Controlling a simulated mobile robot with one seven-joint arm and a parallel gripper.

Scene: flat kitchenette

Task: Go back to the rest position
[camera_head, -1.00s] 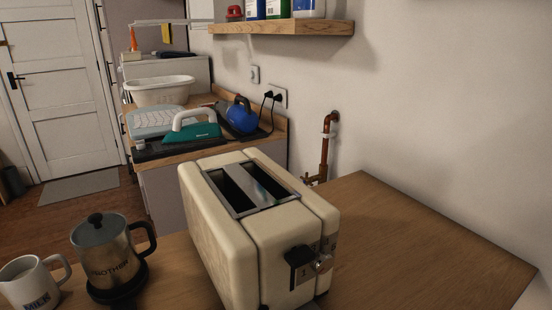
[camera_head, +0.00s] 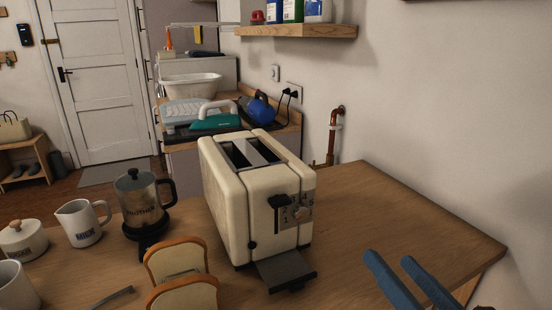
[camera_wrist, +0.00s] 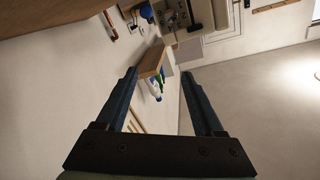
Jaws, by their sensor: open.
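My gripper (camera_head: 408,282) shows at the lower right of the head view as two blue fingers spread apart. It is open and empty, at the right end of the wooden table and to the right of the cream toaster (camera_head: 228,195). In the wrist view my gripper (camera_wrist: 160,80) has a wide gap between its dark blue fingers, with nothing between them. The rest of my arm is out of the head view.
The table (camera_head: 400,215) is bare right of the toaster. Bread slices (camera_head: 176,262), a metal pot (camera_head: 140,200), a milk jug (camera_head: 82,222) and a sugar pot (camera_head: 22,240) stand left. A wooden shelf (camera_head: 300,31) juts from the wall; the wrist view also shows a shelf (camera_wrist: 152,62).

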